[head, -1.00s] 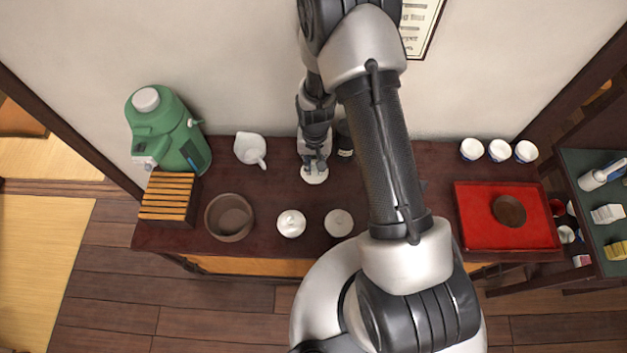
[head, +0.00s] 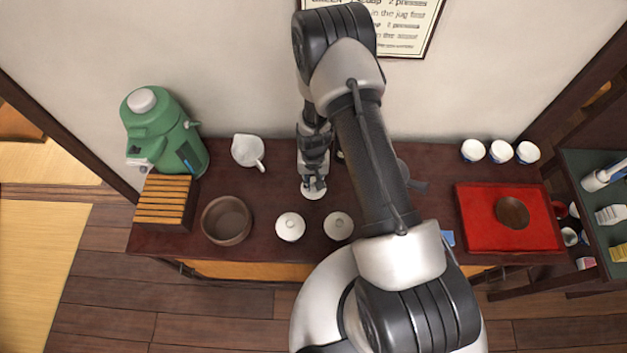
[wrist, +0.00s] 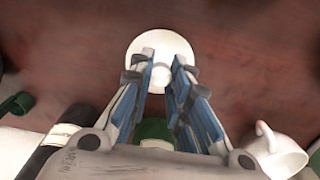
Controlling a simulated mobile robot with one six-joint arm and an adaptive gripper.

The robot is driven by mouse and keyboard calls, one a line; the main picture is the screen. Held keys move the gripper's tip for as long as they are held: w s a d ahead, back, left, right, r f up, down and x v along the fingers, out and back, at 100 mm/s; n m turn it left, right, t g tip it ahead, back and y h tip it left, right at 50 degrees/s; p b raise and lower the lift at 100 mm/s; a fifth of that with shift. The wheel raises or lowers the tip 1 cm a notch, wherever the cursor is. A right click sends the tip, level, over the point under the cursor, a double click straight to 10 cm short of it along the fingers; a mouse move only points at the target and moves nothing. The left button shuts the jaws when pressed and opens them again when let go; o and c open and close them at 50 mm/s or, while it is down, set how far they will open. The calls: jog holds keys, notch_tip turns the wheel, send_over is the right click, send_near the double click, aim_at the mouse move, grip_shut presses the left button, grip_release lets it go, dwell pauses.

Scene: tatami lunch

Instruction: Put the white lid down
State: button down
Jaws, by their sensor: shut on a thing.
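The white lid (head: 308,195) is a small round disc with a knob, over the middle of the dark red-brown table. My gripper (head: 314,184) is above it, fingers pointing down. In the wrist view my gripper (wrist: 172,76) is shut on the knob of the white lid (wrist: 160,37), with the disc spreading beyond the fingertips. I cannot tell whether the lid touches the table or hangs just above it.
A brown bowl (head: 227,220), slatted wooden box (head: 165,202), green dispenser (head: 160,130) and white jug (head: 247,150) stand left. A red tray (head: 480,218) with a brown round dish (head: 511,212) and several white cups (head: 500,152) are right. My arm hides part of the table.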

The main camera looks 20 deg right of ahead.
jog(key=shift+f, duration=0.25)
jog(key=c, duration=1.5)
grip_release()
jog(key=shift+r, duration=0.1)
